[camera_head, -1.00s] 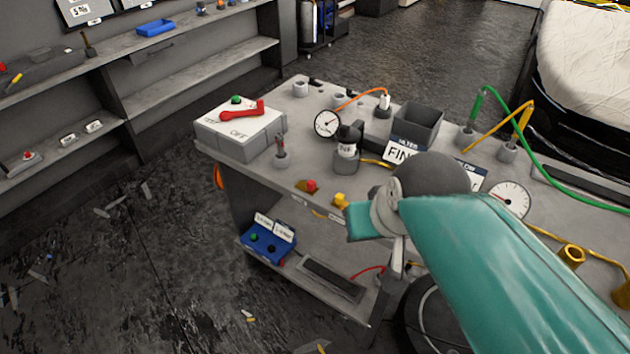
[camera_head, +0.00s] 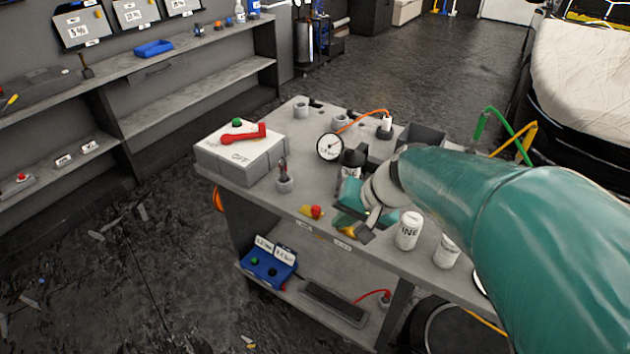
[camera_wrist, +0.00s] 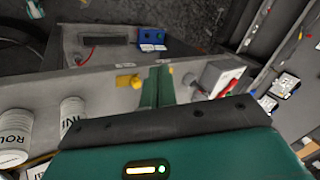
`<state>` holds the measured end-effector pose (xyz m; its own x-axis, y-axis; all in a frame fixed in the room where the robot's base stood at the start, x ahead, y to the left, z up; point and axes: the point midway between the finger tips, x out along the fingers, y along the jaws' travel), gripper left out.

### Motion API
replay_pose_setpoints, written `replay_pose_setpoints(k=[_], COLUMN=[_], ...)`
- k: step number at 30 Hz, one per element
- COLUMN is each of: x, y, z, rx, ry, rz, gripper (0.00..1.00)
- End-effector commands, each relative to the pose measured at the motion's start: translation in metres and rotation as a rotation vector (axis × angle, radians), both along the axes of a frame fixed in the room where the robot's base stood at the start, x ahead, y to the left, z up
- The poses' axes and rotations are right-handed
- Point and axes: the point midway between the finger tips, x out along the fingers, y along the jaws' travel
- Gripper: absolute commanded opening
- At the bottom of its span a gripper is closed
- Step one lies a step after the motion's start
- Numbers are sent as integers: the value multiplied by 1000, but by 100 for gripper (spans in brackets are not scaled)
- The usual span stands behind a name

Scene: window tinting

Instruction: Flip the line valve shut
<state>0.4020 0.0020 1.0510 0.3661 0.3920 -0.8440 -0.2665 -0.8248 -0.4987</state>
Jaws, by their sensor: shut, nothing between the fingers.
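No part is labelled as the line valve in these frames. A yellow fitting (camera_head: 349,231) sits at the cart's front edge, partly covered by my gripper; it also shows in the wrist view (camera_wrist: 126,81), left of my fingers. A red knob on a yellow base (camera_head: 314,211) is on the same edge, to the left. A red lever (camera_head: 243,133) lies across a grey box marked OFF (camera_head: 240,157) at the cart's left end. My gripper (camera_head: 348,212) is shut and empty, low over the front edge beside the yellow fitting. In the wrist view my closed fingers (camera_wrist: 160,72) point towards that edge.
White canisters (camera_head: 409,231) stand right of my gripper. A dial gauge (camera_head: 330,147), a dark-capped bottle (camera_head: 351,162) and a grey post (camera_head: 284,180) stand behind and left. A blue box (camera_head: 268,262) is on the lower shelf.

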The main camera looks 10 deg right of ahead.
Motion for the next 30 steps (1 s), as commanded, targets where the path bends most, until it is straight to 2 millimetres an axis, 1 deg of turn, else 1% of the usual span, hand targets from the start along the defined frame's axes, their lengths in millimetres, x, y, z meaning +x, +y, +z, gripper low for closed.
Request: replay_pose_setpoints(k=[1, 5, 9, 15, 21, 30], x=[10, 33, 58, 85, 94, 94], y=[-5, -16, -32, -53, -63, -62], z=[-7, -20, -35, -54, -62, -62], rx=[36, 124, 217, 316, 351, 352], ry=[9, 13, 12, 4, -3, -4], rz=[-29, -98, -182, -283, -324, -324], gripper=[0, 0, 0, 0, 0, 0])
